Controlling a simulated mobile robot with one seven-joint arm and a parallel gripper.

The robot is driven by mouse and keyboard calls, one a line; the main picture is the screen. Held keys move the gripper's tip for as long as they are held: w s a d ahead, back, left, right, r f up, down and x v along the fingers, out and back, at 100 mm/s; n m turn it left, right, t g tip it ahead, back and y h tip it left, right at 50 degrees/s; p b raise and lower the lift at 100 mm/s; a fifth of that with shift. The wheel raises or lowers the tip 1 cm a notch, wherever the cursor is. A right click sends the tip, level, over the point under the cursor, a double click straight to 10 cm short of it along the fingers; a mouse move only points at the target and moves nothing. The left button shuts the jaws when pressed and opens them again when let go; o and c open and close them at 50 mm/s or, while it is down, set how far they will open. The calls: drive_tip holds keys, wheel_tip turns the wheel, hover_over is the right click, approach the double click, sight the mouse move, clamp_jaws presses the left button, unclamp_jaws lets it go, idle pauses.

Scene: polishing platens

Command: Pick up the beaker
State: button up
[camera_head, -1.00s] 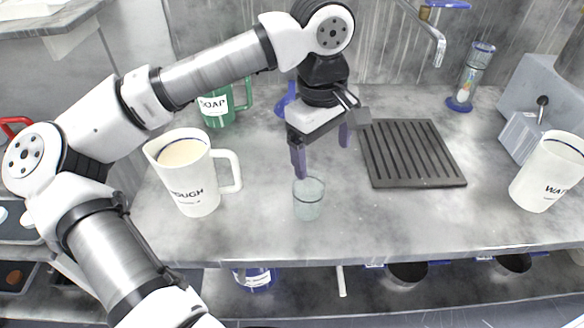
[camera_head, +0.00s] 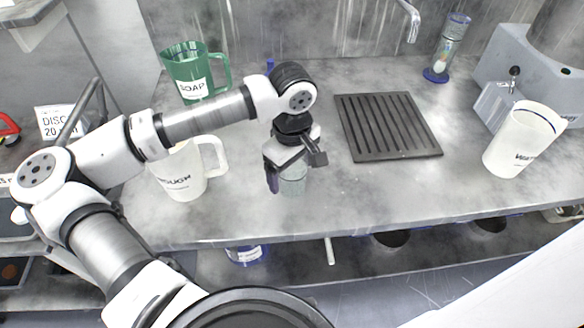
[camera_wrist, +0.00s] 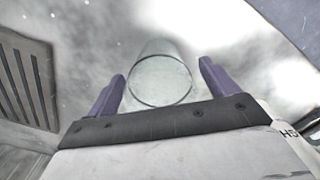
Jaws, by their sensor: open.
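The beaker (camera_head: 293,180) is a small clear, slightly greenish glass standing upright on the grey counter. My gripper (camera_head: 288,180) is down at it in the head view, partly hiding it. In the wrist view the beaker (camera_wrist: 160,78) lies between the two purple fingers of my gripper (camera_wrist: 158,85), with a visible gap on each side. The fingers are open and do not appear to touch the glass.
A white pitcher (camera_head: 182,178) stands just left of my gripper, with a green SOAP jug (camera_head: 188,72) behind. A dark slatted rack (camera_head: 388,125) lies to the right. Another white pitcher (camera_head: 518,140) stands far right. The counter's front edge (camera_head: 350,228) is near.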

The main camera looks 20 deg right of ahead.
drive_tip(key=shift+f, duration=0.85)
drive_tip(key=shift+c, duration=0.5)
drive_tip(key=c, duration=1)
drive_tip(key=shift+r, duration=0.15)
